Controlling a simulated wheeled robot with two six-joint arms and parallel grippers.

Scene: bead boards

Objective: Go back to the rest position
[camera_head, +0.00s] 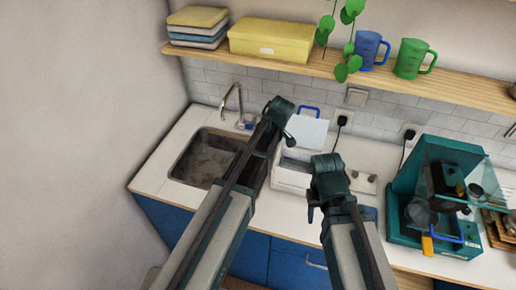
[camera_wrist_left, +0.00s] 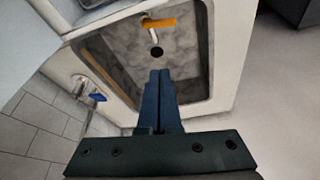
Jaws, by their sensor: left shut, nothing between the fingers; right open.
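My left gripper (camera_wrist_left: 160,76) shows in the left wrist view with its dark blue fingers together and nothing between them, pointing at the grey sink basin (camera_wrist_left: 185,75). In the head view my left arm rises in front of the counter beside the sink (camera_head: 188,172), and its fingers are hidden there. My right gripper (camera_head: 340,212) is partly hidden behind its own arm in the head view. Its dark blue fingers show apart on either side of the arm, over the counter, with nothing seen held.
A faucet (camera_head: 233,97) stands behind the sink. An orange item (camera_wrist_left: 158,22) shows at the basin in the wrist view. A white box (camera_head: 290,178) is between my arms, and a teal machine (camera_head: 405,190) stands right. A shelf (camera_head: 440,88) holds a yellow box (camera_head: 270,42) and mugs.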

